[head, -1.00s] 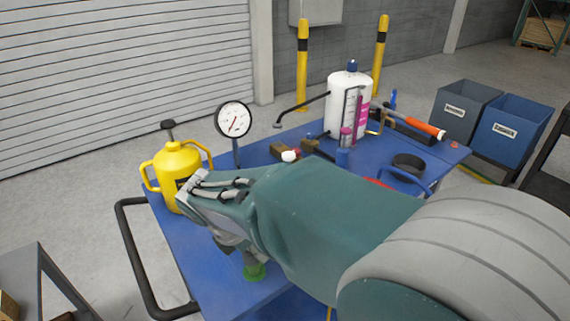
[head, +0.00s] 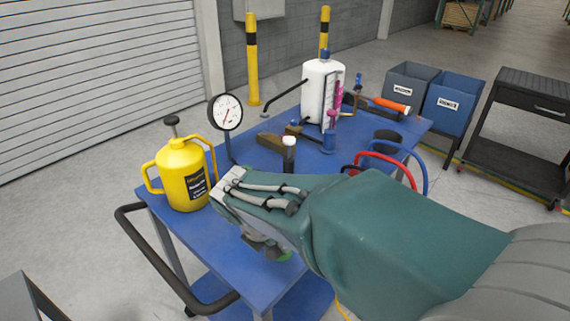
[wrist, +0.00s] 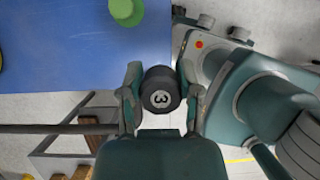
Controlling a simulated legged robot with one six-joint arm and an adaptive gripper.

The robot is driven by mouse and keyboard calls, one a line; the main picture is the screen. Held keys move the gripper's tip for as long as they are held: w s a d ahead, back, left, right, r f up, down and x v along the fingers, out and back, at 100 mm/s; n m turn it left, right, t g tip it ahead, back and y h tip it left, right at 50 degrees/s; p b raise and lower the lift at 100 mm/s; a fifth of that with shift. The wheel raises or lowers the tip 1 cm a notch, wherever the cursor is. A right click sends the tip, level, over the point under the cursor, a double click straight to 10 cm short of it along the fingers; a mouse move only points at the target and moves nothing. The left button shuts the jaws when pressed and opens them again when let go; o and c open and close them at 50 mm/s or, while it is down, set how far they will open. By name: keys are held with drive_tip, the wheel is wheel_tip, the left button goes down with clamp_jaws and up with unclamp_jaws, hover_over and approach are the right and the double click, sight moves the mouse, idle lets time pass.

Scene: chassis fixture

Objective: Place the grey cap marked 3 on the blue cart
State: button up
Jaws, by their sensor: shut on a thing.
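The grey cap marked 3 (wrist: 161,90) is dark with a white numeral, and shows in the wrist view between my gripper's fingers. My gripper (wrist: 160,72) is shut on it, a finger on each side. In the wrist view the cap overlaps the near corner of the blue cart (wrist: 70,50); its height above the top is hard to judge. In the head view my gripper (head: 262,246) hangs by the near end of the cart (head: 228,238), and my arm hides the cap. A green cap (wrist: 126,9) lies on the cart, partly hidden in the head view.
A yellow jug (head: 181,172) and a dial gauge (head: 225,112) stand left of my arm. A white bottle (head: 322,90), hoses and tools fill the far part. A black handle bar (head: 150,262) sticks out at the near end. Bare top shows beside my gripper.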

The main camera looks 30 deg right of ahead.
drive_tip(key=w+d+f, duration=0.1)
drive_tip(key=w+f, duration=0.1)
drive_tip(key=w, duration=0.2)
hover_over(243, 246)
drive_tip(key=f, duration=0.7)
drive_tip(key=shift+s+a+f, duration=0.1)
drive_tip(key=shift+s+f, duration=0.1)
drive_tip(key=shift+s, duration=0.2)
drive_tip(key=shift+w+f, duration=0.15)
drive_tip(key=shift+f, duration=0.05)
drive_tip(key=f, duration=0.1)
drive_tip(key=a+f, duration=0.1)
drive_tip(key=f, duration=0.1)
drive_tip(key=shift+a+f, duration=0.1)
drive_tip(key=shift+a, duration=0.1)
drive_tip(key=shift+d, duration=0.25)
drive_tip(key=o, duration=0.4)
drive_tip(key=shift+d+f, duration=0.1)
drive_tip(key=shift+d, duration=0.05)
drive_tip(key=o, duration=0.3)
drive_tip(key=shift+o, duration=0.2)
